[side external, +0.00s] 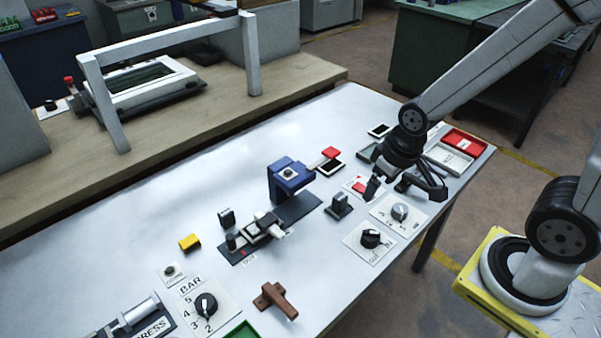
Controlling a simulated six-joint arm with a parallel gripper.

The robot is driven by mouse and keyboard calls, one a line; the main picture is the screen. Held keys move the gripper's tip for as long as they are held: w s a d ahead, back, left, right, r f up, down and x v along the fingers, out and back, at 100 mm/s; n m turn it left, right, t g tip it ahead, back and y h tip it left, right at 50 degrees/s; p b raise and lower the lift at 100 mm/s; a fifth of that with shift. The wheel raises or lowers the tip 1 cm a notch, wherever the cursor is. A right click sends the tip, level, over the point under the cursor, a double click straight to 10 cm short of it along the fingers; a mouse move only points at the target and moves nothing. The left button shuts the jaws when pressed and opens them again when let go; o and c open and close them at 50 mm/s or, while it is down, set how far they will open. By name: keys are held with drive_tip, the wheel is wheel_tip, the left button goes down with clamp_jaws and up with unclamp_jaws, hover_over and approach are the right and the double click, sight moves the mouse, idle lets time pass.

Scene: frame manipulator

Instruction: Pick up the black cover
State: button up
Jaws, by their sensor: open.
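I cannot tell for certain which dark part is the black cover. A small black block (227,217) stands on the white table left of the blue fixture. Another dark part (339,206) with a raised tab stands right of the fixture. Two black-rimmed flat pieces with pale centres lie farther back, one beside a red block (331,167) and one behind my gripper (380,130). My gripper (404,187) is open and points down over the right part of the table, above the dial labels.
The blue fixture (289,178) stands mid-table on a dark plate. A yellow block (189,242) is at left, red and white trays (464,143) at right. The table's back left is clear.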

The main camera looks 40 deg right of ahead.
drive_tip(key=g, duration=0.3)
hover_over(267, 220)
wheel_tip(267, 220, down, 7)
drive_tip(key=shift+a, duration=0.15)
drive_tip(key=shift+f, duration=0.1)
drive_tip(key=shift+f, duration=1.2)
drive_tip(key=shift+f, duration=0.1)
drive_tip(key=shift+f, duration=2.5)
